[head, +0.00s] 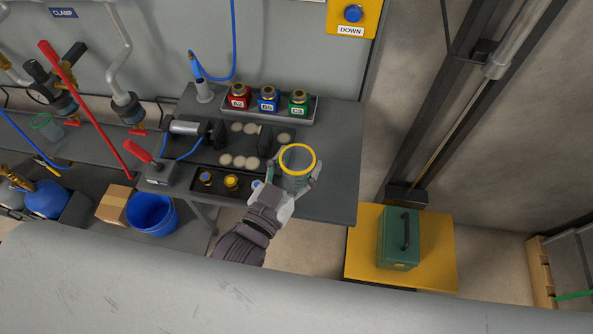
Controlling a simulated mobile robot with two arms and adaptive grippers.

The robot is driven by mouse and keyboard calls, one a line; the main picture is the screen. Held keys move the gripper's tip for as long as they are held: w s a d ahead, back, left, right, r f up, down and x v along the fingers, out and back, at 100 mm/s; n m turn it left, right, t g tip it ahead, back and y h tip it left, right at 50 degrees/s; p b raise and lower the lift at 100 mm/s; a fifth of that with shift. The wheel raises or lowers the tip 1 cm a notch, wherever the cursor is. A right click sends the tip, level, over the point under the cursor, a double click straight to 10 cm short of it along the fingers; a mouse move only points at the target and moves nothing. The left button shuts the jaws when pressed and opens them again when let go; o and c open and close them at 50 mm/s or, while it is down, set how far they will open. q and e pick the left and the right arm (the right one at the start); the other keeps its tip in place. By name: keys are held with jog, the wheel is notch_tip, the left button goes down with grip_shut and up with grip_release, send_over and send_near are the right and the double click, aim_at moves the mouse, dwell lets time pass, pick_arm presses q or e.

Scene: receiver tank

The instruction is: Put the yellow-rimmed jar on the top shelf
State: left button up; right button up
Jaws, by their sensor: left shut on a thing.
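The yellow-rimmed jar (297,160) is a clear, greenish jar with a bright yellow ring around its open mouth. It is over the right part of the dark workbench. My left gripper (290,180) is shut on the jar, with its fingers on either side of the body below the rim. The jar looks close to upright. I cannot tell whether its base touches the bench. My right gripper is out of view. A dark ledge (88,148) runs along the wall at the left; I cannot tell whether it is the top shelf.
The workbench (338,200) holds a tray (312,108) with red, blue and green blocks, a clamp device (190,128) and pale discs. A greenish jar (46,127) stands on the left ledge. A blue bucket (151,213) and a green case (398,238) on a yellow platform are lower.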

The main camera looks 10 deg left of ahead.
aim_at(290, 187)
pick_arm(q)
jog(key=shift+f, duration=1.95)
jog(key=shift+f, duration=0.15)
jog(key=o, duration=1.1)
jog(key=shift+o, duration=0.2)
jog(key=shift+s, duration=0.15)
jog(key=b+v, duration=0.1)
jog(key=v, duration=1)
jog(key=shift+s+a+b, duration=0.2)
jog(key=shift+s+b, duration=0.15)
